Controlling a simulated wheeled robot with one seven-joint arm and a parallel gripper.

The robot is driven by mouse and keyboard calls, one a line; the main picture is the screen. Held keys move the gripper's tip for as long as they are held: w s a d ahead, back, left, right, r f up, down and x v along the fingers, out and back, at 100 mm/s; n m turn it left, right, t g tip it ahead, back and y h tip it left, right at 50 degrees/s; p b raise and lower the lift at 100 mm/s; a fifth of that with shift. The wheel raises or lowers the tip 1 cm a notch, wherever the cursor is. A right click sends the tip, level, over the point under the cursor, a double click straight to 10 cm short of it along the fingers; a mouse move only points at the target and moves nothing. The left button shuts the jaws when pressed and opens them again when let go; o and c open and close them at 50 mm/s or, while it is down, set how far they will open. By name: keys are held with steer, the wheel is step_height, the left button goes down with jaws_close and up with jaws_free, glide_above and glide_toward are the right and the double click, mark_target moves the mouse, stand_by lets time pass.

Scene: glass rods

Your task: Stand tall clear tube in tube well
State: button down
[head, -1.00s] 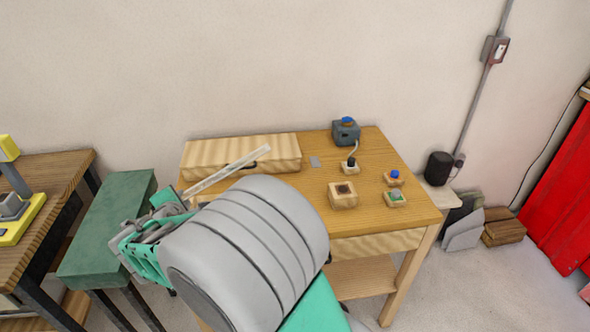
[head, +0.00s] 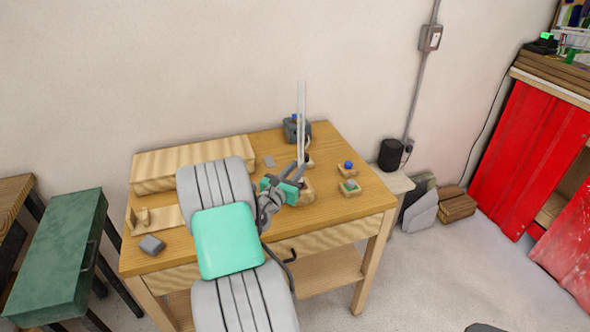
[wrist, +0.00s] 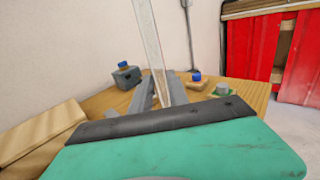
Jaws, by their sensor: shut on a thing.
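The tall clear tube (head: 302,110) stands about upright in my gripper (head: 293,172) in the head view. It also shows in the wrist view (wrist: 150,40), where it rises between the fingers and leans slightly. My gripper is shut on the tube's lower part, over the right half of the wooden table (head: 240,220). A wooden block (head: 308,191), which had a dark square opening in its top, is just beside and partly behind my gripper. Its opening is hidden now. I cannot tell whether the tube's lower end is above the block or inside it.
A dark box with a blue top (head: 290,131) stands behind the tube. Small blocks with a blue knob (head: 348,166) and a green top (head: 350,187) are to the right. A long wooden box (head: 165,168), a wooden holder (head: 165,220) and a grey block (head: 152,245) are left.

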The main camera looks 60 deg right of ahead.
step_height(320, 180, down, 5)
steer(key=b, duration=0.4)
steer(key=shift+a+f+b, duration=0.1)
steer(key=shift+f+b, duration=0.05)
steer(key=shift+b, duration=0.2)
steer(key=shift+w+f, duration=0.1)
steer(key=shift+f, duration=0.15)
steer(key=shift+r, duration=0.2)
steer(key=shift+p, duration=0.35)
steer(key=shift+f+b, duration=0.5)
steer(key=shift+f, duration=0.1)
stand_by(0.4)
steer(key=c, duration=1.6)
jaws_free()
steer(key=shift+o, duration=0.2)
steer(key=shift+a, duration=0.15)
steer(key=shift+a, duration=5.45)
